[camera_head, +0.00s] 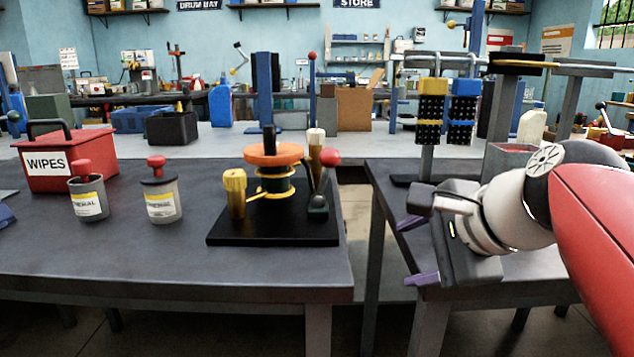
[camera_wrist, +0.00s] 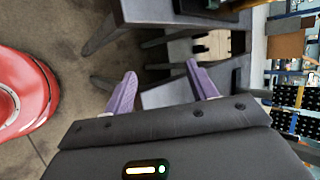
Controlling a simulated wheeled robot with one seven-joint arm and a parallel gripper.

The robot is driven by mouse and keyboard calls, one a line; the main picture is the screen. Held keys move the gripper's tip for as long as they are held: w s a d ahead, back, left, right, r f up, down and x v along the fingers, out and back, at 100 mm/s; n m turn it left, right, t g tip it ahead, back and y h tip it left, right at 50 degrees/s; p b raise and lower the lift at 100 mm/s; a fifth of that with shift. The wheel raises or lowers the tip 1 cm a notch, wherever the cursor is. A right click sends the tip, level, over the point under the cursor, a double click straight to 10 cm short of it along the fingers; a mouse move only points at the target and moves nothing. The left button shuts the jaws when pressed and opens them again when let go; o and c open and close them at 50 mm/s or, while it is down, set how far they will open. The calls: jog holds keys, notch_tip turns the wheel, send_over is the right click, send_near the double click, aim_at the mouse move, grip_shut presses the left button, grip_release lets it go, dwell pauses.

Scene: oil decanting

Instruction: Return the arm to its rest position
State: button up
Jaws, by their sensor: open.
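My gripper (camera_head: 416,251) is at the right in the head view, in front of the gap between two dark tables. Its two purple fingers are apart and nothing is between them. In the wrist view my gripper (camera_wrist: 161,88) also shows open and empty, with floor and table legs beyond the fingers. On the left table, a grey can with a red knob (camera_head: 161,201) and an open-topped grey can (camera_head: 88,204) with another red-knobbed part stand upright. A black-based stand with an orange disc (camera_head: 273,155) is right of them, apart from my gripper.
A red WIPES box (camera_head: 68,163) stands on the left table (camera_head: 150,269). On the right table, a rack holds yellow (camera_head: 432,108) and blue (camera_head: 462,108) black-studded blocks behind my gripper. A black bin (camera_head: 172,128) stands farther back. The left table's front strip is clear.

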jog(key=s+f+n+g+h, duration=0.1)
jog(key=s+f+n, duration=0.2)
jog(key=f+n, duration=0.2)
jog(key=s+d+f+n+h, duration=0.1)
jog(key=s+f+n+h, duration=0.1)
jog(key=f+n, duration=0.3)
jog(key=s+d+f+n+g+h, duration=0.1)
jog(key=s+f+n, duration=0.4)
jog(key=f, duration=0.4)
jog(key=shift+d+f+n+g+h, duration=0.15)
jog(key=shift+f+n+g+h, duration=0.15)
jog(key=shift+f, duration=0.05)
